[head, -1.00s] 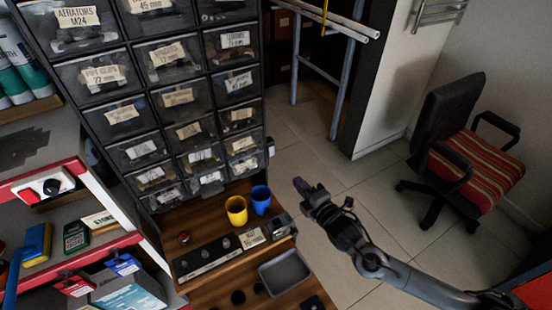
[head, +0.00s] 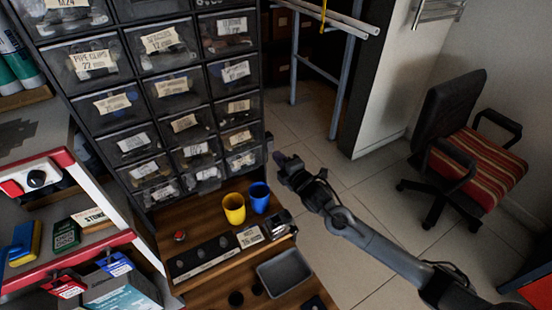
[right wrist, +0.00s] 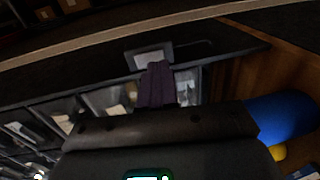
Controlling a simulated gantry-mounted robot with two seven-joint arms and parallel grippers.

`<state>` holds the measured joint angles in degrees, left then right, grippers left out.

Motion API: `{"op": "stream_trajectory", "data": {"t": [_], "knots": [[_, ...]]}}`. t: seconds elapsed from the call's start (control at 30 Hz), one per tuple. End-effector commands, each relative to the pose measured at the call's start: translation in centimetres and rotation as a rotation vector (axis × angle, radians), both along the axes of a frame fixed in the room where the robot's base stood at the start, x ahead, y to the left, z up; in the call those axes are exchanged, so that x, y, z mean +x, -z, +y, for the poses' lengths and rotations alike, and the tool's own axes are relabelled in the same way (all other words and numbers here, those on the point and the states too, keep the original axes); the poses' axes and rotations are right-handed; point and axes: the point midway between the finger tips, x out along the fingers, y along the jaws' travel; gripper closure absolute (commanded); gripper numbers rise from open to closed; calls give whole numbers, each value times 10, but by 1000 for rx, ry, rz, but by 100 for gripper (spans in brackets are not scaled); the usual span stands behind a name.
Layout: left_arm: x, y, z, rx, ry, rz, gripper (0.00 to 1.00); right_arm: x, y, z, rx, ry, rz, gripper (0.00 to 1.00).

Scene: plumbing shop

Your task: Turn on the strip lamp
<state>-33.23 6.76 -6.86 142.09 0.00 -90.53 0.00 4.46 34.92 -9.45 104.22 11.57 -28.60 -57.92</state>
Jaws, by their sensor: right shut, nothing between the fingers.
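No lit strip lamp can be made out in these views. A small pale box like a switch (head: 269,141) sits on the right side edge of the drawer cabinet; in the right wrist view a grey framed plate (right wrist: 148,55) with a thin dark line beside it shows just beyond the fingers. My right gripper (head: 279,158) is shut and empty, close to that cabinet edge. Its purple fingertips (right wrist: 156,84) lie together and overlap the plate's lower edge in the wrist view; I cannot tell whether they touch it. My left gripper is not in view.
A drawer cabinet (head: 181,94) stands over a wooden bench with a yellow cup (head: 233,209), a blue cup (head: 259,198), a black knob strip (head: 205,255) and a grey tray (head: 285,273). A white box with a black knob (head: 37,179) is on the left shelf. Floor at right is open before the chair (head: 470,150).

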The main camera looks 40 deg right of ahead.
Motion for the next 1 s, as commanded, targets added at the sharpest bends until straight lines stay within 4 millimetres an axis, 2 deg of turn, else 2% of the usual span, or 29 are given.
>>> {"op": "stream_trajectory", "data": {"t": [0.1,0.3,0.67,0.8,1.0], "knots": [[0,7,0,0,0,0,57,12,3,-2,0,0,0,100],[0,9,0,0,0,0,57,21,3,-3,0,-1,0,100],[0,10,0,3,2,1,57,22,3,-3,-1,-1,0,100],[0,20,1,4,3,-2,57,27,10,-3,-5,-2,-37,100],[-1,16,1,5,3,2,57,26,4,-4,-6,-2,-38,100]]}}
